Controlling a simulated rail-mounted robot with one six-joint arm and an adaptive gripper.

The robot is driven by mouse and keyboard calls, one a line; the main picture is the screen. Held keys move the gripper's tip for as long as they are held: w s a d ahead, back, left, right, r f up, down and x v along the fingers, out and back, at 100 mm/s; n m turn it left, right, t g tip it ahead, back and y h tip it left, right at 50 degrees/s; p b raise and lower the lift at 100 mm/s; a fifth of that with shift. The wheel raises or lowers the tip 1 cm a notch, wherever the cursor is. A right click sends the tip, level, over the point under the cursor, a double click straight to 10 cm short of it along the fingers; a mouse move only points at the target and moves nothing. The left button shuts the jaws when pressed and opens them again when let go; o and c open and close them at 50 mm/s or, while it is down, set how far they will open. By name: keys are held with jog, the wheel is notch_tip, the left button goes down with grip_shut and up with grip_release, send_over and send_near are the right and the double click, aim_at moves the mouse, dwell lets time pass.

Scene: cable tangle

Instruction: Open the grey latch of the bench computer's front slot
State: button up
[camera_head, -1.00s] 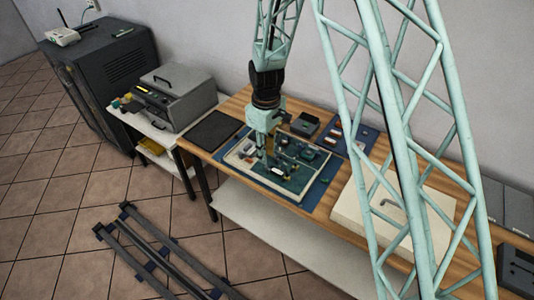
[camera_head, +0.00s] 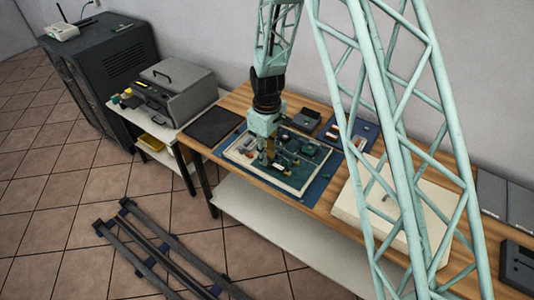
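The bench computer appears to be the green circuit board (camera_head: 305,160) in a shallow pale tray (camera_head: 297,193) on a blue mat (camera_head: 322,188). It lies on the wooden workbench and carries several small parts. My gripper (camera_head: 268,162) points down over the left-middle of the board, close above it or among its parts. I cannot tell whether it touches anything. Its fingers are too small to show whether they are open or shut. The grey latch and the front slot cannot be made out at this size, and my gripper hides part of the board.
A dark mat (camera_head: 212,126) lies left of the tray. A small dark box (camera_head: 306,119) and a blue parts tray (camera_head: 352,132) lie behind. A cream case (camera_head: 350,205) is at right, partly behind my arm's lattice. A grey machine (camera_head: 180,92) stands on the left side table.

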jog(key=shift+s+f+b, duration=0.15)
jog(key=shift+f+b, duration=0.7)
jog(key=shift+f, duration=0.65)
jog(key=shift+w+a, duration=0.35)
jog(key=shift+a, duration=0.1)
dwell(0.4)
jog(key=shift+d+r, duration=0.1)
jog(key=shift+r, duration=0.15)
dwell(0.3)
jog(key=shift+r, duration=0.2)
jog(key=shift+r+p, duration=1.15)
jog(key=shift+r, duration=1.55)
